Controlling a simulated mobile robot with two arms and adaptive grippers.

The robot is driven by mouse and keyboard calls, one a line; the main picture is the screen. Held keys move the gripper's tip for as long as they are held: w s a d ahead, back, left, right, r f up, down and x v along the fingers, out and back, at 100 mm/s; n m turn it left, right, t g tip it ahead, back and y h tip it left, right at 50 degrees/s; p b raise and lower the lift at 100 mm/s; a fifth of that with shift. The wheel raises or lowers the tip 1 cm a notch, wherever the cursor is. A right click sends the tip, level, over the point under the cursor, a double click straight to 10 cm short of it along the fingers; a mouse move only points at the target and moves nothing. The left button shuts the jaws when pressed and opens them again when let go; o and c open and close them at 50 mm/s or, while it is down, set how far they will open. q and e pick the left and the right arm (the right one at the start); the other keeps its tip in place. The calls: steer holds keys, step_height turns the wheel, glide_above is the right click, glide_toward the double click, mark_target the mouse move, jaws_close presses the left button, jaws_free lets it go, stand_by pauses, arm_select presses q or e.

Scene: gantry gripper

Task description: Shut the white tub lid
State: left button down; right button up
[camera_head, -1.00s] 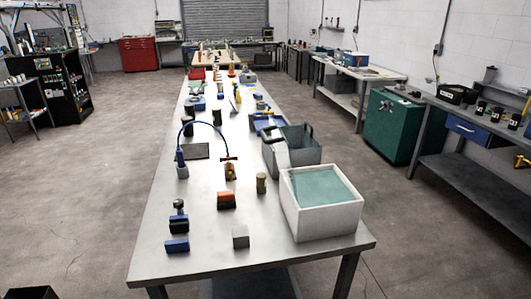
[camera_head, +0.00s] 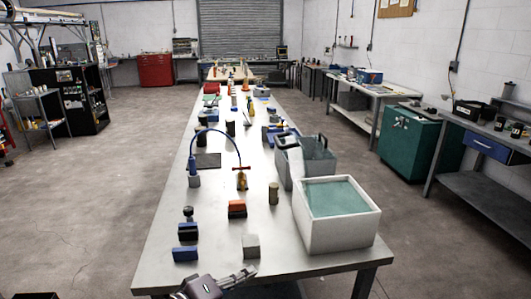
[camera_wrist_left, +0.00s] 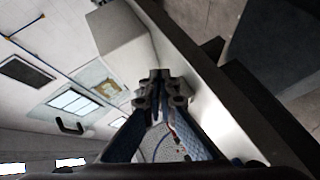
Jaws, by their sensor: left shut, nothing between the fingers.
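The white tub (camera_head: 338,238) stands at the near right of the table in the head view. It is open-topped from this view, with a flat teal surface (camera_head: 336,197) inside its rim. A separate lid cannot be made out clearly; a pale upright panel (camera_head: 296,163) shows just behind the tub, and I cannot tell whether it belongs to it. My left gripper (camera_head: 250,272) is at the table's near edge, left of the tub and apart from it. In the left wrist view my left gripper (camera_wrist_left: 160,78) is shut and empty. My right gripper is out of view.
A grey cube (camera_head: 251,246) lies just beyond my left gripper. Blue (camera_head: 185,254) and orange-topped (camera_head: 237,209) blocks and an olive cylinder (camera_head: 273,193) stand left of the tub. A grey bin (camera_head: 318,163) is behind it. Bare tabletop (camera_head: 215,235) lies between the blocks.

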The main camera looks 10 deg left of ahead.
arm_select(q)
steer(key=w+a+r+n+t+h, duration=0.1)
steer(key=w+a+r+n+t, duration=0.2)
steer(key=r, duration=0.4)
steer(key=w+a+r+n+t, duration=0.1)
steer(key=w+r+n, duration=0.25)
steer(key=r, duration=0.35)
steer(key=w+a+r+n+t+h, duration=0.1)
steer(key=w+a+r+n+t, duration=0.1)
steer(key=w+r, duration=0.35)
steer(key=w+d+r+p, duration=0.4)
steer(key=w+d+r, duration=0.1)
steer(key=w+d, duration=0.2)
steer(key=shift+w+d+r, duration=0.2)
steer(key=shift+w+d, duration=0.2)
steer(key=shift+d, duration=0.4)
